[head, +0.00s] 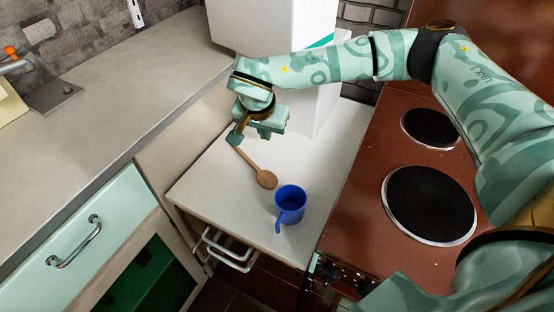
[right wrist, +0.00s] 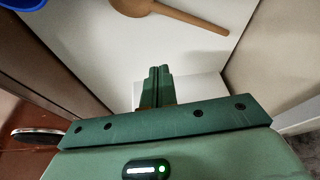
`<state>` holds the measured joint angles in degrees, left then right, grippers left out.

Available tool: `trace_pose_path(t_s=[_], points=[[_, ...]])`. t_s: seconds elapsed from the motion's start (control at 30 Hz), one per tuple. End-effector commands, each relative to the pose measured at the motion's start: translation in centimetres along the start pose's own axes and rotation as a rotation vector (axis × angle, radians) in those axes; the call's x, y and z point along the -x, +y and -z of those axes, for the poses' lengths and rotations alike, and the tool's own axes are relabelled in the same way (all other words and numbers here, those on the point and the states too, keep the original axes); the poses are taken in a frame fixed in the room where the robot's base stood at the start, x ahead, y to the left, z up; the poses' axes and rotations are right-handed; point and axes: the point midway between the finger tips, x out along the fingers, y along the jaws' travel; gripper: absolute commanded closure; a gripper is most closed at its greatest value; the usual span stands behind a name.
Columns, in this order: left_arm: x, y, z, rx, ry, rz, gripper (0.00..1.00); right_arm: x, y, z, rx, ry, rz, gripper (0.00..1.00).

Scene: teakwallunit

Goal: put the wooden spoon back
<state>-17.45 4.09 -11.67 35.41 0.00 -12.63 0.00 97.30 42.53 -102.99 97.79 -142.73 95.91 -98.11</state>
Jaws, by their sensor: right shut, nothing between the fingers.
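The wooden spoon (head: 265,178) lies on the white worktop (head: 215,190), its round bowl toward the blue mug and its handle running up-left toward my right gripper (head: 235,138). In the head view the gripper hides the end of the handle. In the right wrist view the spoon (right wrist: 180,14) lies at the top, clear of the closed fingertips (right wrist: 155,78). My right gripper is shut and empty, with a visible gap between it and the spoon. My left gripper is not in view.
A blue mug (head: 290,205) stands right of the spoon's bowl. A brown stove (head: 360,220) with black hotplates is to the right. A white box-like unit (head: 318,120) stands behind. The long grey counter (head: 100,85) at left is mostly clear.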

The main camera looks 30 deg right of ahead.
Motion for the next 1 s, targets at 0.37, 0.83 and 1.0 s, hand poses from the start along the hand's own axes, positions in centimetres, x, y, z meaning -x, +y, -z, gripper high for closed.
trace_pose_path(t_s=[0.37,0.83,1.0], points=[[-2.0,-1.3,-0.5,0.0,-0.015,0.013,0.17,-4.7,1.1,-0.5,-0.002,-0.012,-0.05,1.0],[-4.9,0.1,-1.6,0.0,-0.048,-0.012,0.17,-9.3,1.1,-3.0,0.002,-0.01,-0.041,1.0],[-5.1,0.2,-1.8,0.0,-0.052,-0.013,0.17,-8.8,1.1,-4.0,-0.001,-0.009,-0.042,1.0]])
